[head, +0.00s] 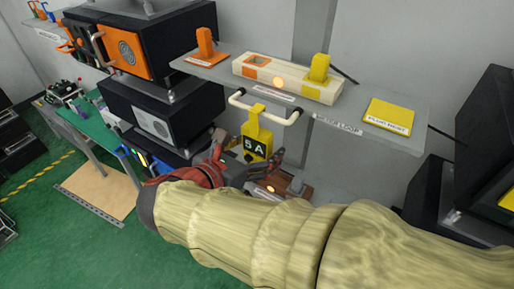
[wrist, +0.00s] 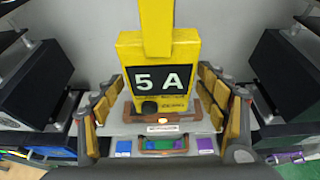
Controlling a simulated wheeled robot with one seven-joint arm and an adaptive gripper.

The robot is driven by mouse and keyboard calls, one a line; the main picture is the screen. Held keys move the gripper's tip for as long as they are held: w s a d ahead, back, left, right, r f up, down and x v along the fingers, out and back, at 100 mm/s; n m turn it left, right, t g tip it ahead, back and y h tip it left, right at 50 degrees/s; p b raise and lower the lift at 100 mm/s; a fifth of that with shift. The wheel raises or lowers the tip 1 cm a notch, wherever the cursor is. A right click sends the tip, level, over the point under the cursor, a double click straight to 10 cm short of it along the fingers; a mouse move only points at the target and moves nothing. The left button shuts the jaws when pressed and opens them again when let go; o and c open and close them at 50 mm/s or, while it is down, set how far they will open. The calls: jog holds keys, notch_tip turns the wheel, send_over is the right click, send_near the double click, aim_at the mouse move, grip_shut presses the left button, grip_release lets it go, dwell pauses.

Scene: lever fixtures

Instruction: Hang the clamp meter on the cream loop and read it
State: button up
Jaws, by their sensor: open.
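The yellow clamp meter (head: 257,137) hangs upright below the cream loop (head: 279,119), its yellow top hook over the loop's bar. The loop projects from the front of the grey shelf. The meter's black display reads "5 A" in white, clearest in the wrist view (wrist: 163,80). My gripper (head: 249,152) is open at the meter's lower part. In the wrist view its fingers (wrist: 163,95) stand wide apart on either side, with gaps between them and the meter. The loop does not show in the wrist view.
The grey shelf (head: 405,137) carries an orange block (head: 205,43), a cream housing (head: 310,86) with a yellow block (head: 319,68), and a yellow plate (head: 390,115). Black cabinets (head: 150,112) stand at left. A brown base (head: 290,186) sits below the meter. Green floor is free at lower left.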

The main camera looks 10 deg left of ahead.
jog(key=v, duration=1.2)
jog(key=s+f+m+g+y, duration=0.2)
jog(key=s+f+m+g, duration=0.25)
jog(key=f, duration=0.55)
jog(key=d+f+m+g+y+b, duration=0.4)
jog(key=d+f+m+b, duration=1.3)
jog(key=f+m, duration=0.35)
jog(key=d+f+m+t+b, duration=0.1)
jog(key=d+f+m+b, duration=0.2)
jog(key=d, duration=0.4)
jog(key=d+f+m+b, duration=0.3)
jog(key=d+b, duration=0.2)
jog(key=d, duration=0.2)
jog(key=shift+w+t+h, duration=0.25)
jog(key=shift+t+h, duration=0.1)
jog(key=shift+h, duration=0.05)
jog(key=shift+d, duration=0.15)
dwell(1.8)
